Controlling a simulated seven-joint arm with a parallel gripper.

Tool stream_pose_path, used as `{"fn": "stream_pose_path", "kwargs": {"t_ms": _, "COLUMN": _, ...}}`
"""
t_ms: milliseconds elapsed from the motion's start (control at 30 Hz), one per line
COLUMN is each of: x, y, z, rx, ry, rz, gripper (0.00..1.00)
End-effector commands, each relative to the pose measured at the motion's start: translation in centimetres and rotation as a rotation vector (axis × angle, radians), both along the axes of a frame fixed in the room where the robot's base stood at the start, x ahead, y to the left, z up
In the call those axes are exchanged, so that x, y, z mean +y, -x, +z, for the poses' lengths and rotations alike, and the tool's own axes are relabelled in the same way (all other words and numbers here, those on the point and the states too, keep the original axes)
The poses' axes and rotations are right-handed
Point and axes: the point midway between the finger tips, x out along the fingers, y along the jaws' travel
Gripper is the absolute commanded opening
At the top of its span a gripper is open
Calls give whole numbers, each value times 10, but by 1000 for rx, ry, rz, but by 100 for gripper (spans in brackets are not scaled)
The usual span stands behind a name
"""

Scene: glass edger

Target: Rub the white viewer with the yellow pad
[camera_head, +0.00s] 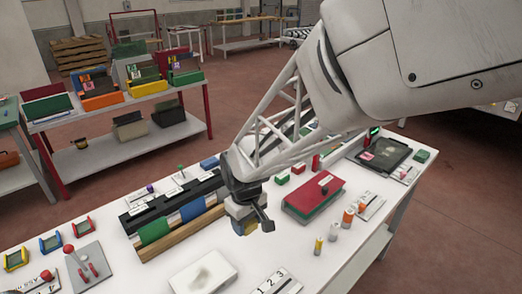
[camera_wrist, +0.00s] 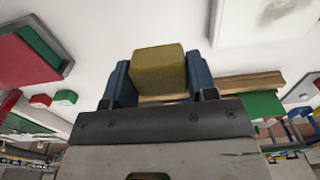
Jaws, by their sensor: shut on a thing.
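The white viewer (camera_head: 203,273) lies flat at the front of the white table, with a beige-brown smudge on its top. Part of it, smudge included, also shows at the upper right of the wrist view (camera_wrist: 238,27). My gripper (camera_head: 245,224) is above the table, behind and to the right of the viewer and apart from it. In the wrist view its two blue fingers are shut on the yellow pad (camera_wrist: 159,70), a block whose end sticks out between them.
A dark rack with green, blue and white pieces and a wooden bar (camera_head: 180,235) stands left of my gripper. A red box (camera_head: 313,198) is to the right. Small orange and yellow cylinders stand in front of it. A numbered card (camera_head: 275,283) lies right of the viewer.

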Motion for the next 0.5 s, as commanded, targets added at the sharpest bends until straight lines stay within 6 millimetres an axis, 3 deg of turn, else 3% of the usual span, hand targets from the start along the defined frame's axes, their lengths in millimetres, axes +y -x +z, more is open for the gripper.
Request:
{"fn": "stream_pose_path", "kwargs": {"t_ms": 33, "x": 0, "y": 0, "z": 0, "rx": 0, "ry": 0, "rz": 0, "gripper": 48}}
{"fn": "stream_pose_path", "kwargs": {"t_ms": 133, "x": 0, "y": 0, "z": 0, "rx": 0, "ry": 0, "rz": 0, "gripper": 34}}
{"fn": "stream_pose_path", "kwargs": {"t_ms": 500, "x": 10, "y": 7, "z": 1, "rx": 0, "ry": 0, "rz": 1, "gripper": 33}}
